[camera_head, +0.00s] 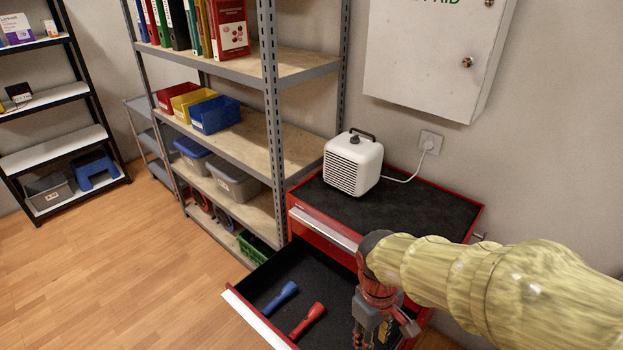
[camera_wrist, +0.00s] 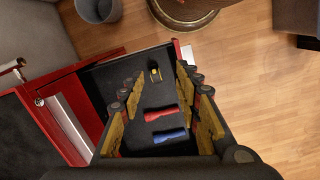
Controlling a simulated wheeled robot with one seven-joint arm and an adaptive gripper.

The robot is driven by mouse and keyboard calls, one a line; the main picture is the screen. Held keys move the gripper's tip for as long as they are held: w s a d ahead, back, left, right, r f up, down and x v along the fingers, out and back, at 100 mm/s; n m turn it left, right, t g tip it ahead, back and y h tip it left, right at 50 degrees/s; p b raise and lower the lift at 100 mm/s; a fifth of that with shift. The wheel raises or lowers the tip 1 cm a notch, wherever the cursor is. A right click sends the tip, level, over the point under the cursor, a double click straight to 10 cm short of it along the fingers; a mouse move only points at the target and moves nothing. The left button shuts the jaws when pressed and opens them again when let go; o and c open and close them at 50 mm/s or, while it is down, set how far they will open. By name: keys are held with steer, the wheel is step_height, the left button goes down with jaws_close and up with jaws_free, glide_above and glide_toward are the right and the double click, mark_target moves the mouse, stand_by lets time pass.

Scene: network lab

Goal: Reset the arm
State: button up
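My arm reaches in from the right in the head view, and my gripper (camera_head: 378,332) points down over the open drawer (camera_head: 262,268) of the red tool cabinet. In the wrist view my gripper (camera_wrist: 163,92) has its yellow-padded fingers spread wide apart, with nothing held between them. Below them in the drawer lie a red flashlight (camera_wrist: 161,113) and a blue flashlight (camera_wrist: 166,136), side by side. A small black and yellow item (camera_wrist: 154,73) lies farther up in the drawer. The red flashlight (camera_head: 307,320) and blue flashlight (camera_head: 281,298) also show in the head view, left of my gripper.
A white heater (camera_head: 353,163) stands on the cabinet's black top (camera_head: 420,215), plugged into a wall outlet (camera_head: 430,142). A white wall box (camera_head: 430,60) hangs above. A metal shelf with bins (camera_head: 215,115) stands left of the cabinet. Wooden floor (camera_head: 120,270) is clear at left.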

steer(key=s+d+r+m+t, duration=0.2)
steer(key=r+m+t, duration=0.1)
steer(key=r, duration=0.4)
steer(key=s+d+r+m+t+y, duration=0.1)
steer(key=s+d+r+m+t, duration=0.2)
steer(key=r, duration=0.5)
steer(key=shift+s+d+r+m, duration=0.15)
steer(key=shift+s+d+m, duration=0.2)
steer(key=shift+m, duration=0.15)
